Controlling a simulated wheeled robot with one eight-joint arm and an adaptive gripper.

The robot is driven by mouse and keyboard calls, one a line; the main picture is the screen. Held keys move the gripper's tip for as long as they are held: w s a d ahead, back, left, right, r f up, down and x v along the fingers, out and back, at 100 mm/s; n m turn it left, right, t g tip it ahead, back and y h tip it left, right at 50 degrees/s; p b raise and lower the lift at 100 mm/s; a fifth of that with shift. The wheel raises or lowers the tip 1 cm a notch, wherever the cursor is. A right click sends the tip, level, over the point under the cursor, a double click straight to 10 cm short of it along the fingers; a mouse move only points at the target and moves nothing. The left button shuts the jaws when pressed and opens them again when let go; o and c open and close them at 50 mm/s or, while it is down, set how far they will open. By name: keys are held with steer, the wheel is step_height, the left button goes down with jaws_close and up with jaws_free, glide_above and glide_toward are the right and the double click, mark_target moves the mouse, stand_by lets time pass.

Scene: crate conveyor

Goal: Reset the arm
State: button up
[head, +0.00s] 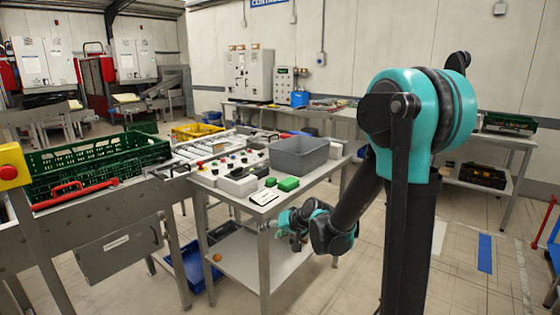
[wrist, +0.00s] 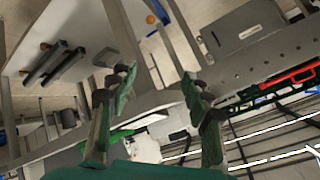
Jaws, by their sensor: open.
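My arm reaches down and left from its teal shoulder in the head view, with its elbow bent low at the right side of the work table (head: 253,205). My gripper (head: 272,224) is beside the table's front right edge, between the tabletop and the lower shelf, and looks small and partly blurred into the background there. In the wrist view my gripper (wrist: 157,82) has its two green-padded fingers spread wide apart. It is open and nothing lies between the fingers.
A grey bin (head: 300,156) and green blocks (head: 288,184) stand on the table. A green crate (head: 90,160) sits on the conveyor (head: 100,205) at left. A blue crate (head: 193,268) is on the floor. Floor at right (head: 475,225) is mostly clear.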

steer(key=s+d+f+g+h, duration=0.1)
steer(key=s+d+f+h, duration=0.1)
steer(key=s+d, duration=0.9)
steer(key=s+d+f+g+h, duration=0.1)
steer(key=s+d+f+h, duration=0.2)
steer(key=s+d, duration=0.8)
steer(key=shift+s+f+m+g+h, duration=0.25)
steer(key=shift+s+m+g+h, duration=0.15)
steer(key=shift+s+h, duration=0.55)
